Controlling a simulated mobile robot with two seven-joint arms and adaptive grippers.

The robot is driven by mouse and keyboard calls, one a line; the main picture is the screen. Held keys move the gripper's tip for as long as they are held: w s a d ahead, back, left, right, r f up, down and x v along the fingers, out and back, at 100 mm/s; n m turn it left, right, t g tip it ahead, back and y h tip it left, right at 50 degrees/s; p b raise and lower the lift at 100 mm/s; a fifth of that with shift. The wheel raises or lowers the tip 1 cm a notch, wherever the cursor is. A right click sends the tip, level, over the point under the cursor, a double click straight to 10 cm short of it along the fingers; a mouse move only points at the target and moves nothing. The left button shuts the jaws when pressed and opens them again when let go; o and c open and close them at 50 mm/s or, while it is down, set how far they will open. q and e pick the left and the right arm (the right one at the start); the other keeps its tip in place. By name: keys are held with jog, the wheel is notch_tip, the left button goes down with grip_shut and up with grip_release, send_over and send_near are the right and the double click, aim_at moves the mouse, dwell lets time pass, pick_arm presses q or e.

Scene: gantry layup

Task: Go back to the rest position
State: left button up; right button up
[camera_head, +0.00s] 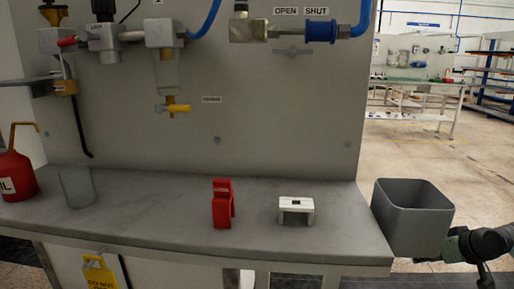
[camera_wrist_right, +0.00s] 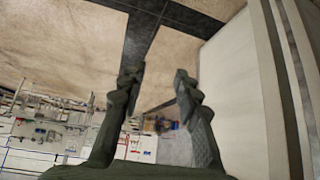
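My right gripper (camera_head: 452,246) is at the right edge of the head view, beside the lower right of the grey bin and clear of the bench top. In the right wrist view its two fingers (camera_wrist_right: 157,76) stand apart with nothing between them, and floor and distant room show beyond. Whether it touches the bin cannot be told. My left gripper is not in the head view.
The grey bench (camera_head: 150,217) holds a red oil can (camera_head: 14,176), a grey cup (camera_head: 77,187), a red part (camera_head: 222,204) and a white block (camera_head: 296,210). The grey bin (camera_head: 412,222) stands at its right end. Valves and hoses line the back panel (camera_head: 270,120).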

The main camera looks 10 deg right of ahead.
jog(key=s+a+f+g, duration=0.1)
jog(key=s+a+f, duration=0.3)
jog(key=f, duration=0.3)
jog(key=s+a+f+n+g, duration=0.1)
jog(key=s+a+f, duration=0.25)
jog(key=f, duration=0.45)
jog(key=s+a+f+g, duration=0.1)
jog(key=s+a+f, duration=0.25)
jog(key=f, duration=0.35)
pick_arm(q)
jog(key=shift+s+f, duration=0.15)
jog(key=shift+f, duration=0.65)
pick_arm(e)
jog(key=s+a+f+n+g, duration=0.1)
jog(key=s+a+f, duration=0.4)
jog(key=a, duration=0.2)
jog(key=s+a+f+n+g, duration=0.1)
jog(key=s+a+f, duration=0.4)
jog(key=a, duration=0.3)
jog(key=shift+s+a+f, duration=0.2)
jog(key=shift+s+f, duration=0.2)
jog(key=shift+s, duration=0.3)
